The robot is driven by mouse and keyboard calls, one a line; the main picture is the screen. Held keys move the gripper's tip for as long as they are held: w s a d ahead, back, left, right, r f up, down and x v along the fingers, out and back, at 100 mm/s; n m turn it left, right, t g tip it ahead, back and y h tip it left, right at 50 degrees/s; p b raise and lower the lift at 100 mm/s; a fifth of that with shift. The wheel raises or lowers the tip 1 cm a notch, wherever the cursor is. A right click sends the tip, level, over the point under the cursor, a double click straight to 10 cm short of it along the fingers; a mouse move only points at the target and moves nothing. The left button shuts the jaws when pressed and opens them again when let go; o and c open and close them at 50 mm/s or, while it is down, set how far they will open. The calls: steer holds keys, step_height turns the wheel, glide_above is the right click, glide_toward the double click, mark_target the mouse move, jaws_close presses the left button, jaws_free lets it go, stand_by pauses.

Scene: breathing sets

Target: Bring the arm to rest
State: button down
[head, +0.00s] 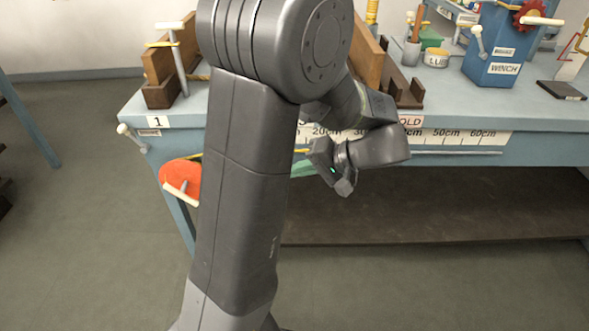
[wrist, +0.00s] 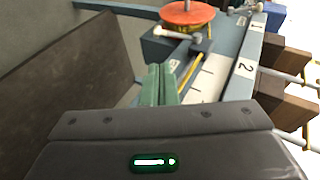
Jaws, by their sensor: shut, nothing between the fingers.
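My arm rises through the middle of the head view, bends at the top and folds down again in front of the bench. My gripper (head: 304,168) hangs by the bench's front edge, partly hidden behind my own arm. In the wrist view its green fingers (wrist: 158,84) are together, with nothing seen between them. The dark gripper body with a green light fills the bottom of that view.
The blue bench (head: 540,145) has a ruler strip along its front and a dark shelf (head: 440,205) below. An orange disc (head: 180,176) with a handle sticks out at the front left. Wooden frames (head: 160,65) and a blue winch box (head: 497,50) stand on top. Floor at left is clear.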

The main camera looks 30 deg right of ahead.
stand_by(0.4)
steer(key=w+a+f+n+g+h+p, duration=0.1)
steer(key=w+a+f+g+h+p, duration=0.2)
steer(key=w+a+p, duration=0.3)
steer(key=w+h+p, duration=0.1)
steer(key=p, duration=0.2)
steer(key=shift+w, duration=0.35)
stand_by(0.5)
steer(key=shift+h+p, duration=0.3)
steer(key=shift+p, duration=0.15)
steer(key=shift+d+f+b, duration=0.1)
steer(key=shift+f+b, duration=0.15)
steer(key=shift+b, duration=0.05)
